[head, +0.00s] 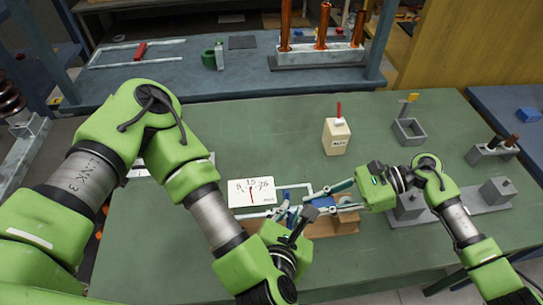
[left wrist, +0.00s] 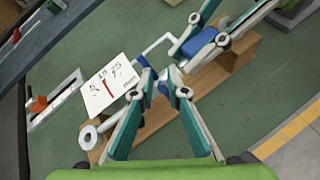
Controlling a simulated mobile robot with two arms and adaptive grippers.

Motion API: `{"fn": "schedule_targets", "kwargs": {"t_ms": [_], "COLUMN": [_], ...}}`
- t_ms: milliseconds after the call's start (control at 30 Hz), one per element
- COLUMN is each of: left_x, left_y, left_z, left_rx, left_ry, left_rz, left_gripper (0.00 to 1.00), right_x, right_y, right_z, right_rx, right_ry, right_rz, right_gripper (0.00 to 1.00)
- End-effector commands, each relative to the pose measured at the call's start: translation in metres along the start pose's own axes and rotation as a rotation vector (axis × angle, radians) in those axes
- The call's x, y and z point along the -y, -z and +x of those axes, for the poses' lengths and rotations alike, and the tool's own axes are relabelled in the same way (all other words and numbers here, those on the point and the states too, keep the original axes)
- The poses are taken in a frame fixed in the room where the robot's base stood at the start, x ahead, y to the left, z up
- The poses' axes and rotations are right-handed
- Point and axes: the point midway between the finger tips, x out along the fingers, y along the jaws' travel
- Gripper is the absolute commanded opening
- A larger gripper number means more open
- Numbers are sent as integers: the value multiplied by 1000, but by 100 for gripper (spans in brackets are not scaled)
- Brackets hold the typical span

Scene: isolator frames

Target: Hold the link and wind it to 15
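A white gauge card (head: 251,192) marked 5, 15 and 25 stands on the green table; its red needle points close to the 15. The card also shows in the left wrist view (left wrist: 108,83). Beside it is a wooden base (left wrist: 232,58) with a blue block (left wrist: 201,41) and a bent white rod (left wrist: 157,42). My left gripper (left wrist: 160,73) has its fingertips close together at the white rod and a blue part; whether they grip is unclear. My right gripper (head: 318,202) reaches in from the right, its fingers on either side of the blue block; contact is unclear.
A cream box with a red lever (head: 337,136) stands behind. Grey open box (head: 409,132) and grey blocks (head: 497,190) are at the right. A raised blue-grey bench (head: 225,72) with copper rods lies at the back. The table's back left is clear.

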Motion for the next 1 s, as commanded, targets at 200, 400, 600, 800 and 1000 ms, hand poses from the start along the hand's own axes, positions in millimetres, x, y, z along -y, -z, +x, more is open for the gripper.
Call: {"fn": "schedule_targets", "kwargs": {"t_ms": [200, 400, 600, 800, 1000], "left_x": [-1, 1, 1, -7, -16], "left_y": [-4, -8, -11, -11, -14], "left_z": [2, 2, 3, 8, 16], "left_rx": [-88, -144, -191, -246, -347], "left_ry": [51, 94, 124, 145, 193], "left_rz": [-41, -61, -78, -92, -120], "left_gripper": [14, 14, 14, 14, 14], "right_x": [-1, -1, -1, -1, -2], "right_y": [-1, -1, -1, -1, -1], "right_z": [0, 0, 0, 0, 0], "right_rx": [1, 1, 1, 1, 0], "right_ry": [-3, -4, -4, -5, -5], "right_rz": [-2, -2, -2, -2, -2], "right_gripper": [0, 0, 0, 0, 0]}}
